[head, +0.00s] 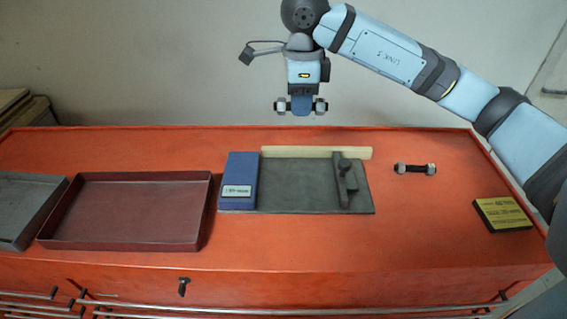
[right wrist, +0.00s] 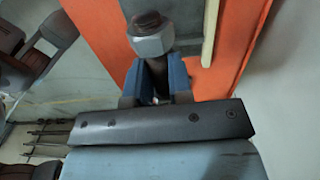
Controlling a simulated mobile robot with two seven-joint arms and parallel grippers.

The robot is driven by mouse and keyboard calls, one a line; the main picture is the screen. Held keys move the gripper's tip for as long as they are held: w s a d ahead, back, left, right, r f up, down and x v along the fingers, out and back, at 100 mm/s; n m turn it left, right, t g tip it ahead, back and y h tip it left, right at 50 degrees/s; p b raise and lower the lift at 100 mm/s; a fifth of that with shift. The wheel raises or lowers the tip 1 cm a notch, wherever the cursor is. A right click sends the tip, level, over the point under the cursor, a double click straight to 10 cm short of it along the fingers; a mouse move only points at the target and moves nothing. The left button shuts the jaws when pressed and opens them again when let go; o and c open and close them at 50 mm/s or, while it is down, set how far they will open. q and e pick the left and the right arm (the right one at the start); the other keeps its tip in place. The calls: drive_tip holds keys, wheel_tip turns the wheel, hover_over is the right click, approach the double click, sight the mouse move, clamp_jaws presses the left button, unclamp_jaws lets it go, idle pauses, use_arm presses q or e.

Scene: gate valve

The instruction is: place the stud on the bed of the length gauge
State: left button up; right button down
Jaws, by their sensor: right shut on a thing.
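My right gripper (head: 301,103) is above the back edge of the bench, shut on a stud with a nut at each end (head: 320,106). The stud lies level across the fingers. In the right wrist view one nut end of the held stud (right wrist: 151,36) shows beyond the blue fingers (right wrist: 157,78). The length gauge has a dark grey bed (head: 300,190), a blue block (head: 238,175) at its left and a dark lever or stop (head: 345,185) at its right. The bed is bare between them. My left gripper is not in view.
A second stud (head: 415,169) lies on the orange bench right of the gauge. A pale strip (head: 300,152) runs along the gauge's back. A dark red tray (head: 130,225) and a grey tray (head: 20,215) stand at left. A yellow-black block (head: 503,215) lies at right.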

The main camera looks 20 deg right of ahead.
drive_tip(key=shift+w+f, duration=0.1)
drive_tip(key=shift+w, duration=0.1)
drive_tip(key=p, duration=0.1)
hover_over(297, 182)
wheel_tip(297, 182, down, 14)
drive_tip(key=shift+f, duration=0.2)
wheel_tip(297, 182, down, 5)
drive_tip(key=shift+p, duration=0.45)
drive_tip(key=shift+f, duration=0.2)
drive_tip(key=c, duration=1)
unclamp_jaws()
drive_tip(key=shift+c, duration=0.2)
drive_tip(key=shift+r, duration=0.1)
